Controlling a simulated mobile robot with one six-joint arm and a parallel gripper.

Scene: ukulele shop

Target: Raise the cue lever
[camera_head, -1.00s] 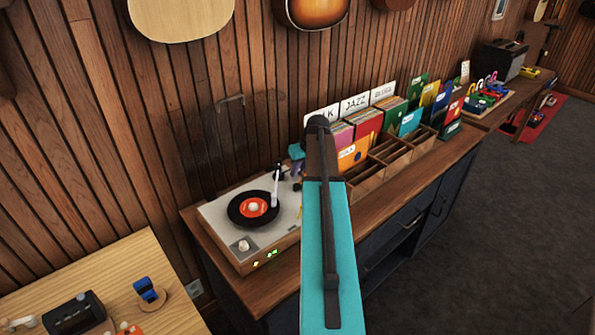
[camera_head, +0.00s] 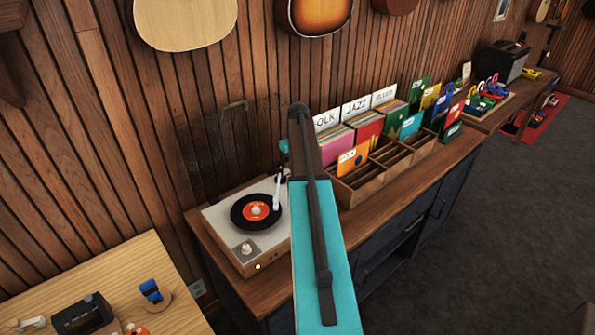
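The turntable (camera_head: 223,217) stands on the wooden counter, with a black record (camera_head: 240,222) that has an orange label on its platter. The white tonearm (camera_head: 278,190) is at the right of the record. I cannot make out the cue lever; the right side of the turntable is hidden behind my teal and dark arm. My gripper does not show, as my arm blocks the view there. Only a small teal part of my arm shows left of the dark joint.
Record bins (camera_head: 372,185) with sleeves and genre cards stand right of my arm. The slatted wall (camera_head: 170,130) rises behind the turntable, with ukuleles hung above. A light wooden table (camera_head: 135,270) is at the lower left. Grey floor (camera_head: 490,230) is open at the right.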

